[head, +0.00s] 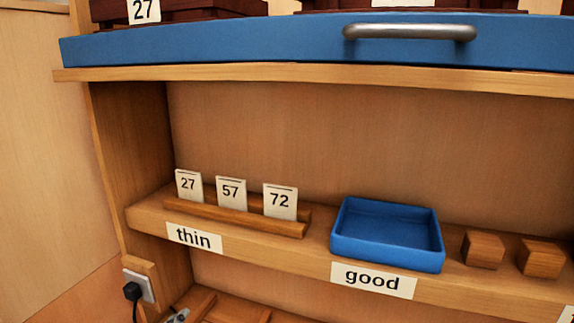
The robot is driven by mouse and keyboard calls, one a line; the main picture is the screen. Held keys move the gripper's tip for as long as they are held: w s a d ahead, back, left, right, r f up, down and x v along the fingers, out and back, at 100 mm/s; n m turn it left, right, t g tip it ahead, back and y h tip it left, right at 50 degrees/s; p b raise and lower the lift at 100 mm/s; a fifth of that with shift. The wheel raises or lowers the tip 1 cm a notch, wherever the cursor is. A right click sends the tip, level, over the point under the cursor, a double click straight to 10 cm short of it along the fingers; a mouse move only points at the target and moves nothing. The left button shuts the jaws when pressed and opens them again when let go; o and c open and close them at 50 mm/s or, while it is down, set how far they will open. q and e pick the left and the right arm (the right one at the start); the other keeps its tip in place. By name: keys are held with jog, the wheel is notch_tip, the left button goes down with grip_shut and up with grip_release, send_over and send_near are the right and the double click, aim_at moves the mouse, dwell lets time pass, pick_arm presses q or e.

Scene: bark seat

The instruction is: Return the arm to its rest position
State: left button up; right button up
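No arm and no gripper of mine shows in the head view. On the shelf (320,241) a wooden card rack (250,219) holds three upright white cards: card 27 (188,186), card 57 (231,194) and card 72 (280,202). The label "thin" (194,237) is on the shelf's front edge below the rack. A blue tray (387,249) stands to the right of the rack, above the label "good" (373,280). The tray looks empty.
Two wooden blocks (483,249) (541,258) sit right of the tray. Above is a blue drawer front (250,42) with a metal handle (410,32), and dark red trays (185,10) on top. A plug in a socket (138,285) is at lower left.

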pick_arm(q)
jog(key=s+f+n+g, duration=0.5)
jog(key=s+f+g, duration=0.3)
jog(key=s, duration=0.4)
jog(key=s+f+n+g, duration=0.4)
jog(key=s+f+g, duration=0.1)
jog(key=s+f, duration=0.7)
notch_tip(320, 180, down, 25)
jog(key=s+g, duration=0.1)
jog(key=s, duration=0.2)
jog(key=s+a+f+g+b, duration=0.1)
jog(key=s+a+f, duration=0.2)
jog(key=s+f, duration=1.3)
jog(key=shift+s+a+f, duration=0.15)
